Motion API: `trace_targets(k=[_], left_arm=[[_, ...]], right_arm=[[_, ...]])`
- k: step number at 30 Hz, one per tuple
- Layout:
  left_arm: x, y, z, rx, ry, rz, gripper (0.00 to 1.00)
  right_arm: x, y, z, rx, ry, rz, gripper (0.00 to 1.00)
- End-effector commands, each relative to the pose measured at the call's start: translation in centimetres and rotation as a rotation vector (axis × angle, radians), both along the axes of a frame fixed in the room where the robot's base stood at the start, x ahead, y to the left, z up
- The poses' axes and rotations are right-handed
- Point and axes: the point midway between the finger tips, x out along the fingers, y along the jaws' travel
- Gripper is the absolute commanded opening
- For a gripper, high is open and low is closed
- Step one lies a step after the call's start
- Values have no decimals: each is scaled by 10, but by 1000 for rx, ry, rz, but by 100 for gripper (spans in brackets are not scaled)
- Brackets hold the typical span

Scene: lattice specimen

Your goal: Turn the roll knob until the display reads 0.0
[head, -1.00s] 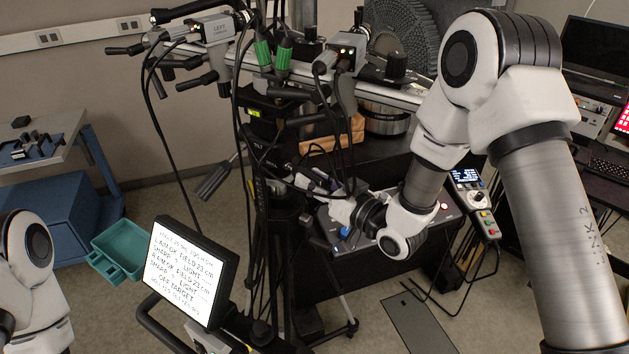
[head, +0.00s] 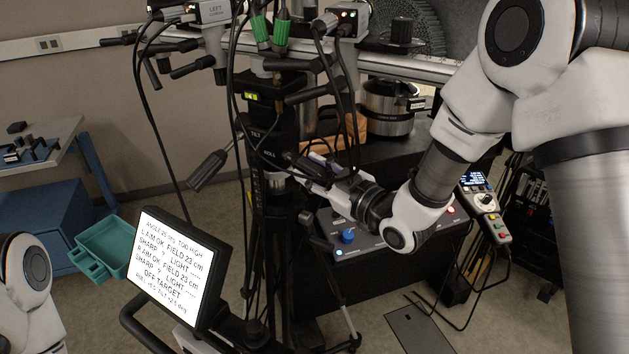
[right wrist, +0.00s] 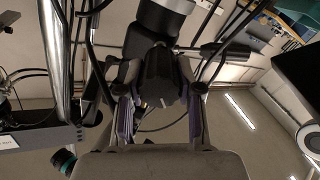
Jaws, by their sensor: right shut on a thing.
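My right gripper (head: 302,172) reaches in from the right to the black camera-support head (head: 268,135). In the right wrist view its two fingers (right wrist: 160,112) are closed on either side of a dark ridged knob (right wrist: 160,78) with a pale line on its face. In the head view the knob is mostly hidden by the gripper. A tilted white display (head: 180,268) at the lower left carries several lines, including "OFF TARGET"; the bottom line seems to give roll and tilt, but its figures are too small to read surely. My left gripper is out of view.
Black cables hang around the support head. A lever handle (head: 208,170) sticks out to its left. A control box (head: 345,236) with a blue knob stands below my right wrist. A handheld pendant (head: 486,205) hangs at right. A teal bin (head: 103,246) sits at left.

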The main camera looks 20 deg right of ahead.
Motion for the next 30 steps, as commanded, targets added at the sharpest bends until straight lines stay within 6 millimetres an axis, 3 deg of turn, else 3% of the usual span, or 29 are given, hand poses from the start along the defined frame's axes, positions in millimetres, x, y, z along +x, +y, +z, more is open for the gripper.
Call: trace_targets(k=[6,21,22,24,30], left_arm=[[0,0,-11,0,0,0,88],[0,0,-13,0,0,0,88],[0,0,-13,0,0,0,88],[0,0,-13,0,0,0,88],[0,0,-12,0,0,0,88]], right_arm=[[0,0,-2,-69,-35,-4,0],[1,0,0,-89,-45,-7,0],[1,0,0,-89,-45,-7,42],[1,0,0,-89,-45,-7,60],[0,0,0,-88,-45,-6,60]])
